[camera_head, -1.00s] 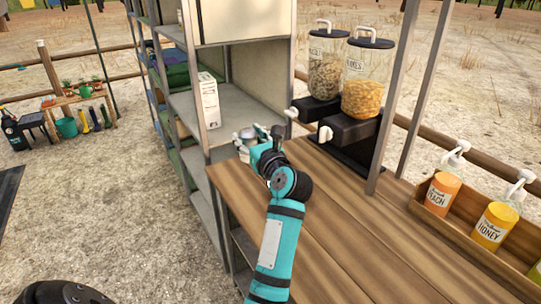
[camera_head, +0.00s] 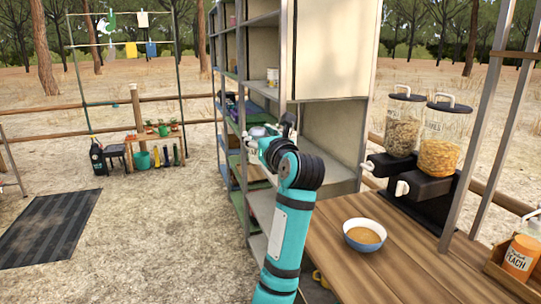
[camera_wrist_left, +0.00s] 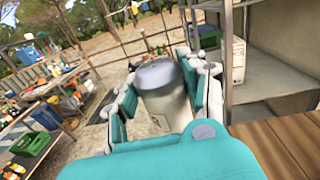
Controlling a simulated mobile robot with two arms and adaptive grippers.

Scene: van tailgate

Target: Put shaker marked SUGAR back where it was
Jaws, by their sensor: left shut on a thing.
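My left gripper (camera_head: 264,139) is shut on a pale shaker with a grey top (camera_wrist_left: 160,88). The shaker stands roughly upright between the fingers in the left wrist view, with faint marking on its side that I cannot read. In the head view the gripper is in front of the metal shelf unit (camera_head: 330,145), left of the wooden counter (camera_head: 400,275), and mostly covers the shaker. Whether the shaker touches a shelf is unclear. My right gripper is not in view.
A bowl with brown contents (camera_head: 364,236) stands on the counter, with two dispensers (camera_head: 425,135) behind it. A small can (camera_head: 272,76) sits on an upper shelf. A white box (camera_wrist_left: 238,62) stands near the gripper.

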